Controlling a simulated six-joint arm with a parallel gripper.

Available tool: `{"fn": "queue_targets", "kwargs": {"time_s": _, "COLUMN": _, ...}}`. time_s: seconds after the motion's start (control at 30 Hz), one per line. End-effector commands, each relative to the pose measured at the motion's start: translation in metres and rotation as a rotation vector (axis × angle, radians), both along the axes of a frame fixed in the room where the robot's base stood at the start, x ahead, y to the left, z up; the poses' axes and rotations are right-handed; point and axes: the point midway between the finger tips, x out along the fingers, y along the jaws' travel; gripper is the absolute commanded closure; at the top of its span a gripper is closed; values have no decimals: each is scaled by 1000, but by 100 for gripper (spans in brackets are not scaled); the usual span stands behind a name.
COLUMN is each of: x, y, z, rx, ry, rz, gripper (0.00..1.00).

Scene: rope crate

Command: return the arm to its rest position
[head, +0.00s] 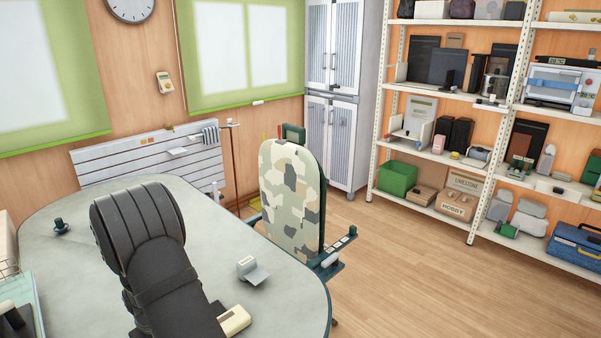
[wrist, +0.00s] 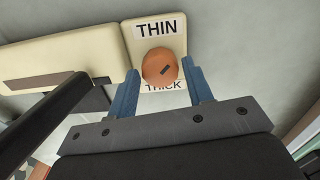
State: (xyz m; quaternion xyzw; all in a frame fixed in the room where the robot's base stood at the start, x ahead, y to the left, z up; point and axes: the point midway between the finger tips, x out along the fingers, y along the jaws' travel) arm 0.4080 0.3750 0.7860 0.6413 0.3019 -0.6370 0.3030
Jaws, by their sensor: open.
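My gripper (wrist: 160,72) is open in the wrist view. Its two blue fingers stand on either side of a round orange-brown knob (wrist: 157,66). I cannot tell whether they touch it. The knob has a short dark slanted mark and sits on a cream device (wrist: 68,50), between the labels "THIN" and "THICK"; the lower label is partly covered. In the head view my dark arm reaches over the table and hides the gripper. A cream object (head: 233,321) shows beside the arm there, perhaps the same device.
The grey table (head: 290,295) also holds a small grey dispenser (head: 252,270) and a dark knobbed item (head: 61,226) at the left. A camouflage-backed chair (head: 292,200) stands at its far right edge. Loaded shelves (head: 455,100) stand further right, across open floor.

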Motion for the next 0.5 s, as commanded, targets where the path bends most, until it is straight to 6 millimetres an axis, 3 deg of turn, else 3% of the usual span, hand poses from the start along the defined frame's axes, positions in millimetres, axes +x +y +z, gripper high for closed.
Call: {"fn": "queue_targets", "kwargs": {"time_s": 0.5, "x": 0, "y": 0, "z": 1, "rx": 10, "ry": 9, "rz": -440, "gripper": 53}}
